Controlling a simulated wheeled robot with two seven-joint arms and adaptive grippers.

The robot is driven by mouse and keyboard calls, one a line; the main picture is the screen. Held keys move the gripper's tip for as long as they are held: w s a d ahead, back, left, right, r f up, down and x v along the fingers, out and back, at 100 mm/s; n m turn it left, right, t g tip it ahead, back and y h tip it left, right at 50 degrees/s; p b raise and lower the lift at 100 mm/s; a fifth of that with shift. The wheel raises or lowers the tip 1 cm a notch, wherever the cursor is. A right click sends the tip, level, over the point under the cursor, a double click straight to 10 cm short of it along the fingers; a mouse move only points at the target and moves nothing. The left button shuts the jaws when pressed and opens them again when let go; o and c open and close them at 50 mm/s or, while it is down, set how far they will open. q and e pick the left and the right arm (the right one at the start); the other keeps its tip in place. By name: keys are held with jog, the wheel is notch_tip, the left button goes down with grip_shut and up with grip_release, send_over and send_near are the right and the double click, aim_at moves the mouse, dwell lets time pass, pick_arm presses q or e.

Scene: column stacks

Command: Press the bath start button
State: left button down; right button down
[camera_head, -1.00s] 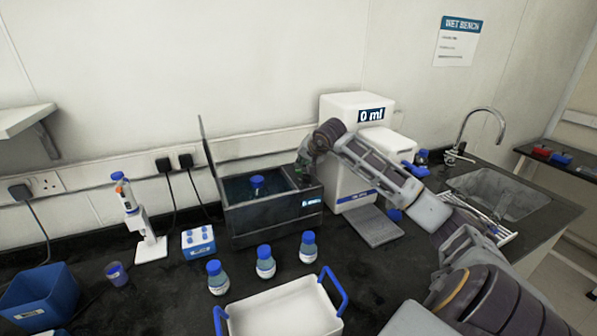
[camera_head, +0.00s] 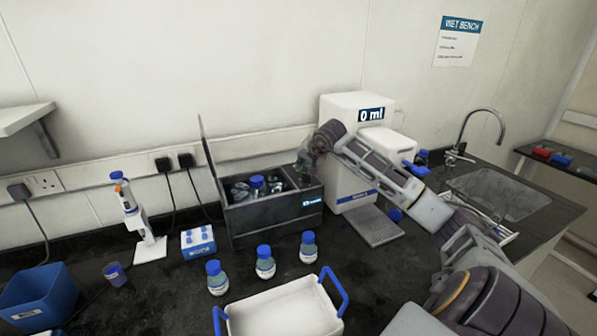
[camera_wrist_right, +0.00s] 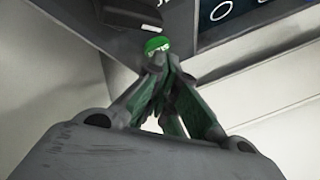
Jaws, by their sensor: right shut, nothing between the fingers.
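The water bath (camera_head: 272,213) stands on the bench with its lid raised at the left and a blue-capped bottle (camera_head: 257,185) in it. My right gripper (camera_head: 303,172) reaches down over the bath's right end. In the right wrist view the green start button (camera_wrist_right: 155,45) shows lit at the fingertips of my right gripper (camera_wrist_right: 163,62). The fingers are shut with nothing between them, and the tips look to be at or touching the button. In the head view the fingertips and button are partly hidden by the wrist. My left gripper is out of view.
A white dispenser (camera_head: 345,115) reading "0 ml" stands just right of the bath. Several blue-capped bottles (camera_head: 265,262) and a white tray with blue handles (camera_head: 285,310) are in front. A pipette stand (camera_head: 150,249) and tube rack (camera_head: 198,243) are at left.

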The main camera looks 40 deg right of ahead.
jog(key=shift+r, duration=0.15)
dwell(0.4)
jog(key=shift+r+p, duration=0.35)
jog(key=shift+r, duration=0.3)
jog(key=shift+r, duration=0.1)
jog(key=shift+r+p, duration=1.45)
jog(key=shift+r, duration=0.95)
jog(key=shift+f, duration=0.1)
